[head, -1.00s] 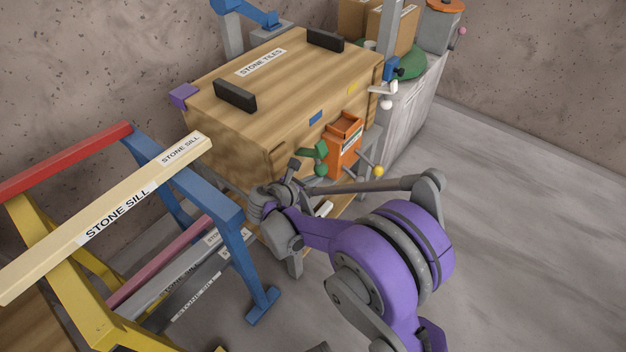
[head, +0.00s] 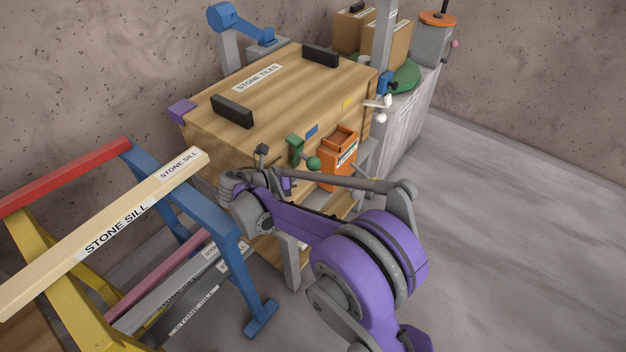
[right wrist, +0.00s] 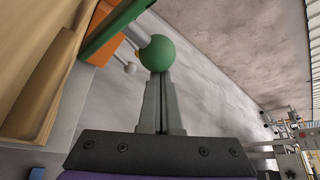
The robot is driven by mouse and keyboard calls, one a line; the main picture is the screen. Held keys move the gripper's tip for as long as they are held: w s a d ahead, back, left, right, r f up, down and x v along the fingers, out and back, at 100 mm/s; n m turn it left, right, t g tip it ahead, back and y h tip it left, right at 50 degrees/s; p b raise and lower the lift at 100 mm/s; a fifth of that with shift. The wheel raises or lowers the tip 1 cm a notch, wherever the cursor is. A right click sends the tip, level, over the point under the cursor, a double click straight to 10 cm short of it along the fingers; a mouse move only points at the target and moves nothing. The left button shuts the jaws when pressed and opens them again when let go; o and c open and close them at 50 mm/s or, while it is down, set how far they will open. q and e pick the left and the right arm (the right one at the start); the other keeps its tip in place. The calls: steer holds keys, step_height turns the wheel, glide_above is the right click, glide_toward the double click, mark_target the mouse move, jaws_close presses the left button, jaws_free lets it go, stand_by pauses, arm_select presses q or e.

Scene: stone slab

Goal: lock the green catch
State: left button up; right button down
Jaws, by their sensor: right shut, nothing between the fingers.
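The green catch (head: 296,148) is on the front face of the wooden crate, left of an orange box. Its round green knob (head: 313,163) sticks out toward my right arm. In the right wrist view the knob (right wrist: 157,53) is just beyond the tips of my right gripper (right wrist: 161,76), with the green bar (right wrist: 118,24) running up behind it. The gripper's fingers are shut together with nothing between them. I cannot tell whether the tips touch the knob. In the head view my own arm hides the fingers. My left gripper is not in view.
The wooden crate (head: 222,92) labelled STONE TILES carries black handles on top. The orange box (head: 339,171) is close right of the catch. A rack with a STONE SILL bar (head: 140,212) stands at the left. Open floor (head: 500,240) lies at the right.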

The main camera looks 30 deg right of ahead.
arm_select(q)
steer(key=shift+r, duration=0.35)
arm_select(e)
steer(key=shift+w+a+r, duration=0.15)
steer(key=shift+w+r, duration=0.2)
steer(key=shift+r, duration=0.35)
steer(key=shift+a, duration=0.1)
